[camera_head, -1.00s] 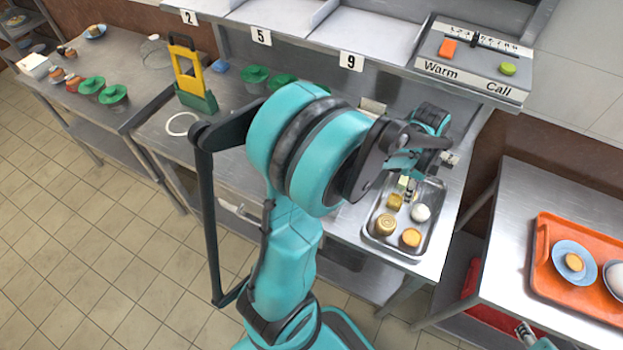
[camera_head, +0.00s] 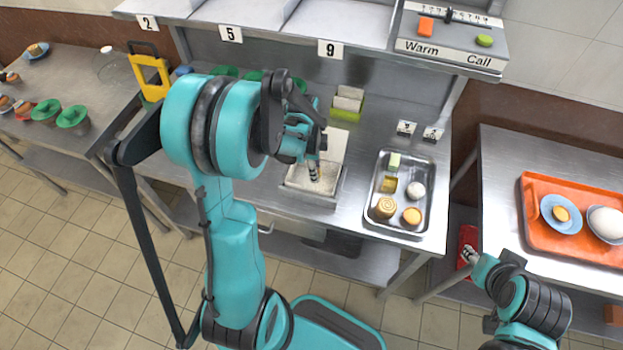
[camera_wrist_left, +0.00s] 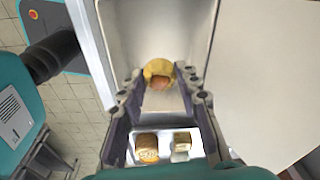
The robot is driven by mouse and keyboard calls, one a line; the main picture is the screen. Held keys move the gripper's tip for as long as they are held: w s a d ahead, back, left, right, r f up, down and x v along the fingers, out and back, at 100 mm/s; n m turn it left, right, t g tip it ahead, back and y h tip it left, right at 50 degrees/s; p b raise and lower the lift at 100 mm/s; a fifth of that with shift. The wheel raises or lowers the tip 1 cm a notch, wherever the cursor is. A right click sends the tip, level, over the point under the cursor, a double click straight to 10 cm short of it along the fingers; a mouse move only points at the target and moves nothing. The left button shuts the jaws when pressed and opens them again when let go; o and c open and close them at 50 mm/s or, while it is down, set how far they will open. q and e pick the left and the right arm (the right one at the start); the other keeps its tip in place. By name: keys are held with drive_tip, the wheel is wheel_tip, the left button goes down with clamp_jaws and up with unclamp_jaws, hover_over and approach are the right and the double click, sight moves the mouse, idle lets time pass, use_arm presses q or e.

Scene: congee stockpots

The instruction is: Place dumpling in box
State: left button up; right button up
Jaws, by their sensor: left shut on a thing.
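The dumpling (camera_wrist_left: 158,72), yellow with an orange-brown middle, is between the fingertips of my left gripper (camera_wrist_left: 160,85) in the left wrist view. The gripper is shut on it. In the head view my left gripper (camera_head: 314,170) points down over the open pale box (camera_head: 325,197), and the fingers hide most of the dumpling. The box's raised lid (camera_head: 333,145) stands behind. In the left wrist view, the box's white inside (camera_wrist_left: 155,28) surrounds the dumpling. My right gripper (camera_head: 469,254) is low at the right, away from the box; its fingers are too small to judge.
A metal tray (camera_head: 398,231) with several food pieces stands right of the box. Small label cards (camera_head: 406,128) and a green holder (camera_head: 347,115) are behind. An orange tray (camera_head: 535,243) is on the right table. A shelf (camera_head: 400,62) overhangs the back.

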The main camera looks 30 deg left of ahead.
use_arm(q)
drive_tip(key=shift+s+a+f, duration=0.1)
drive_tip(key=shift+a+f, duration=0.3)
wheel_tip(320, 180, down, 4)
drive_tip(key=shift+r+b, duration=0.1)
drive_tip(key=shift+b, duration=0.75)
drive_tip(key=shift+r, duration=0.1)
drive_tip(key=o, duration=0.5)
drive_tip(key=shift+f, duration=0.25)
drive_tip(key=o, duration=0.4)
drive_tip(key=shift+r, duration=0.1)
drive_tip(key=shift+r, duration=0.1)
